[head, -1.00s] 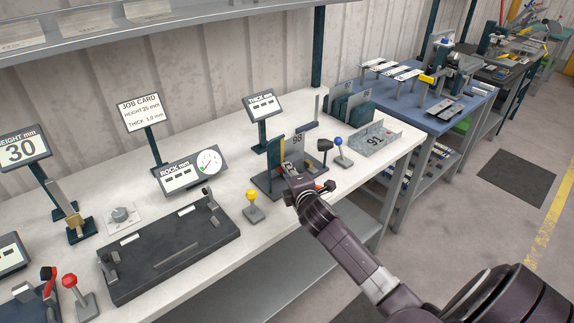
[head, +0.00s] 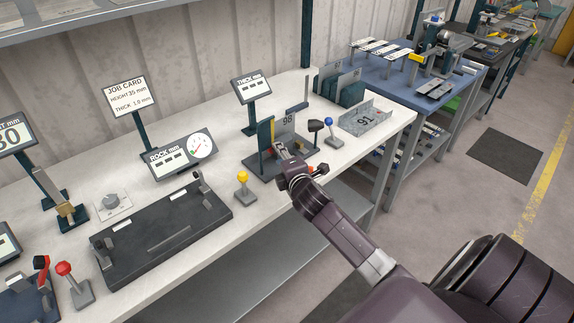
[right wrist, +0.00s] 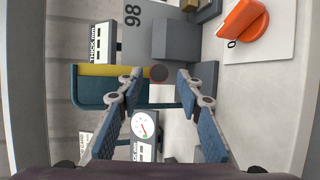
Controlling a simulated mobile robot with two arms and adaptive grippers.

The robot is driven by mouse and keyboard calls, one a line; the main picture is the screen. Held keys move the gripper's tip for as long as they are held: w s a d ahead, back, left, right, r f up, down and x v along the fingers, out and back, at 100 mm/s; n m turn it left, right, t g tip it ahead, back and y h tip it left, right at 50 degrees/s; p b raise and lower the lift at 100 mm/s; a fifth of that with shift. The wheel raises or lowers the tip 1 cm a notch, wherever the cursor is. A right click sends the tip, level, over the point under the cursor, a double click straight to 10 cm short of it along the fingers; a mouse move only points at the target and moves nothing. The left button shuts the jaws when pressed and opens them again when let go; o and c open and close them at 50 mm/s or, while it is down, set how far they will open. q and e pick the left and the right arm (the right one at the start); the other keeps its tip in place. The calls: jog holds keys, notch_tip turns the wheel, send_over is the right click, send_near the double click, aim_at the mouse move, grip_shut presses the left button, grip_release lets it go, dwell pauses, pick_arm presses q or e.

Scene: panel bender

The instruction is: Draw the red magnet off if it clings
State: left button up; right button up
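A red ball-topped handle (head: 64,268) stands on a grey base at the lower left of the head view, far from my right gripper. A dark red round face (right wrist: 158,73) shows between my right fingers in the right wrist view; I cannot tell whether it is the red magnet. My right gripper (head: 283,149) is at the dark fixture (head: 262,168) that carries the grey sheet marked 98 (head: 288,122). In the right wrist view its fingers (right wrist: 158,82) are spread apart, with nothing visibly clamped. The sheet also shows there (right wrist: 134,40). My left gripper is out of view.
A yellow-topped handle (head: 241,177) and a blue-topped handle (head: 329,122) flank the fixture. An orange knob (right wrist: 242,18) is close by in the wrist view. A channel marked 91 (head: 366,118) lies at the right. A black plate fixture (head: 160,240) fills the bench front.

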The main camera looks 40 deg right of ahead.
jog(key=v, duration=1)
jog(key=shift+s, duration=0.2)
jog(key=s+a+f+m+g+y, duration=0.2)
jog(key=s+a+f+m+g, duration=0.3)
jog(key=s, duration=0.4)
jog(key=s+a+f+m+g+y, duration=0.1)
jog(key=s+a+f+m+g, duration=0.1)
jog(key=s+a+f+m, duration=0.45)
jog(key=s+a+f+m+g+y, duration=0.2)
jog(key=s+a+f+g, duration=0.15)
jog(key=s+a, duration=0.55)
jog(key=s+d+f+g+b, duration=0.1)
jog(key=s+f, duration=0.1)
jog(key=f, duration=1.2)
jog(key=s+d+f+b, duration=0.1)
jog(key=s+f, duration=0.1)
jog(key=f, duration=1.2)
jog(key=s+d+f+g+b, duration=0.1)
jog(key=s+d+f, duration=0.2)
jog(key=s+f, duration=1.4)
jog(key=shift+f, duration=0.3)
